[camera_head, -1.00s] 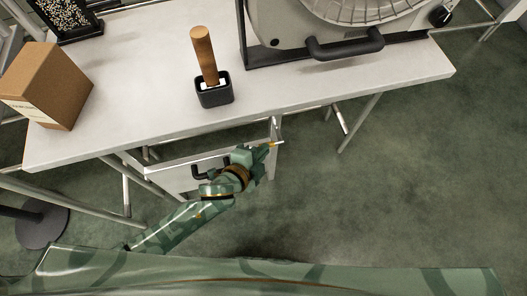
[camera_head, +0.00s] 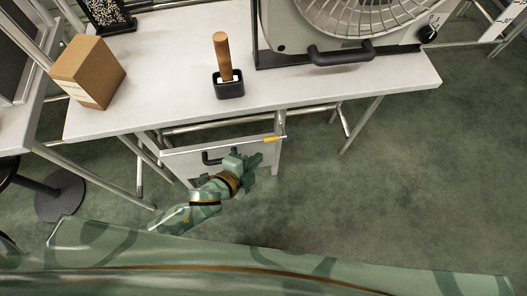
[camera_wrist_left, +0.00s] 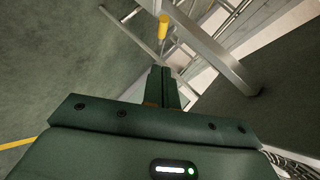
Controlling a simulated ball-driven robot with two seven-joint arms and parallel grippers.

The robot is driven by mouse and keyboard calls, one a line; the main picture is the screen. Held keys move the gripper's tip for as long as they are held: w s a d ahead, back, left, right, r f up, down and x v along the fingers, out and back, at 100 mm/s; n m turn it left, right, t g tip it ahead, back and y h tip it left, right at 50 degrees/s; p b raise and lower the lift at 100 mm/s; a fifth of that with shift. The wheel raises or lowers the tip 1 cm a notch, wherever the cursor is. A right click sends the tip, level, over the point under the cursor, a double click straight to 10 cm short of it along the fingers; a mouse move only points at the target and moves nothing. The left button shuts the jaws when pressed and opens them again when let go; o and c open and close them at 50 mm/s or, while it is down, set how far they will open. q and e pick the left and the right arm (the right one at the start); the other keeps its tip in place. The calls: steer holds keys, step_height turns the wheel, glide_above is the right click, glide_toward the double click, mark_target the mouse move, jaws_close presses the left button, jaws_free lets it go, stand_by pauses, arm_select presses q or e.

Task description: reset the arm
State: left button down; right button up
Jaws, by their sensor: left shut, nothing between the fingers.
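My left gripper (camera_head: 256,160) is in front of the white drawer front under the table, below the tabletop edge, in the head view. It also shows in the left wrist view (camera_wrist_left: 163,72), with its fingers together and nothing between them. My right gripper is in neither view.
The white table (camera_head: 170,108) holds a cardboard box (camera_head: 88,72), a wooden-handled tool (camera_head: 222,55) in a black holder (camera_head: 229,88), and a large fan (camera_head: 355,22). The drawer front (camera_head: 262,158) has a black handle (camera_head: 212,158). The green floor (camera_head: 400,180) is open at right.

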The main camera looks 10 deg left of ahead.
arm_select(q)
steer(key=s+a+f+n+g+y+p, duration=0.45)
steer(key=s+a+f+n, duration=0.45)
steer(key=s+a+f, duration=0.6)
steer(key=s+a+f+n+g+y+p, duration=0.1)
steer(key=s+n+g+p, duration=0.1)
steer(key=s, duration=1.2)
steer(key=s+a+f+n+g+y+p, duration=0.1)
steer(key=s+a+n+g+p, duration=0.1)
steer(key=s, duration=1.1)
steer(key=n+g+p, duration=0.1)
steer(key=n+g, duration=0.1)
steer(key=n, duration=0.1)
steer(key=shift+s+a, duration=0.25)
steer(key=shift+s, duration=0.15)
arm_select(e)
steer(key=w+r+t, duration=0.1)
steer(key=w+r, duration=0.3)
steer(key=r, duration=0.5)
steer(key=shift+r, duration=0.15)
